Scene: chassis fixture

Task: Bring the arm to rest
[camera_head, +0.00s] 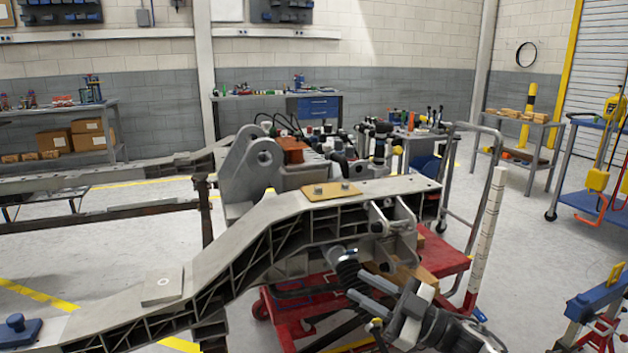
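My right gripper (357,284) is in the lower middle of the head view, its arm coming in from the bottom right. Its two grey fingers are spread, with no object visible between them. The fingertips point up and left, close to a dark ribbed cylindrical part (346,268) under the grey chassis frame (262,222). I cannot tell whether they touch it. The frame runs from the lower left to the middle right, with a tan plate (331,191) on top. My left gripper is not in view.
A red cart (445,258) stands under the frame, with a metal handle rail behind. A red-and-white post (486,240) rises right of my gripper. A blue-topped stand (597,298) is at the lower right. Open floor (535,240) lies between them and the right-hand benches.

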